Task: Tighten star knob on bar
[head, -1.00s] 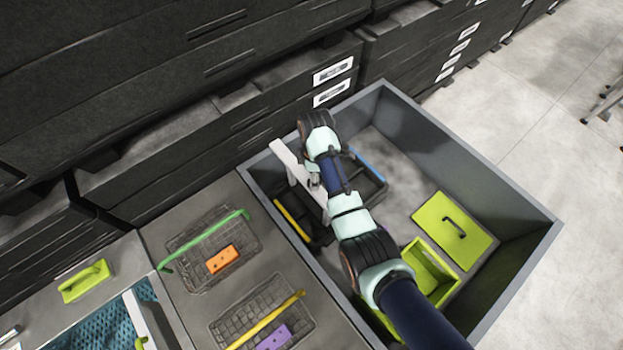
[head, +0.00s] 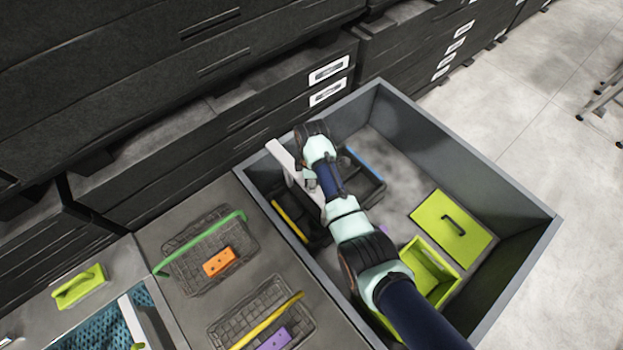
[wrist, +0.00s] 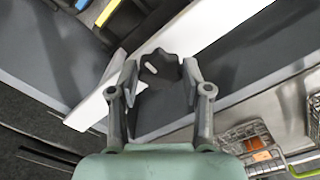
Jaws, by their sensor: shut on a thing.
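A dark star knob (wrist: 160,68) with a small pale mark sits against a white bar (wrist: 215,38) in the wrist view. My gripper (wrist: 157,82) is shut on the knob, with one finger on each side of it. My arm hides the knob and the gripper's fingers there.
The grey bin (head: 500,180) holds a black divided tray (head: 372,190), a lime lid (head: 452,228) with a dark handle and an open lime box (head: 436,262). Wire baskets (head: 207,262) lie on the counter at left. Black drawers rise behind.

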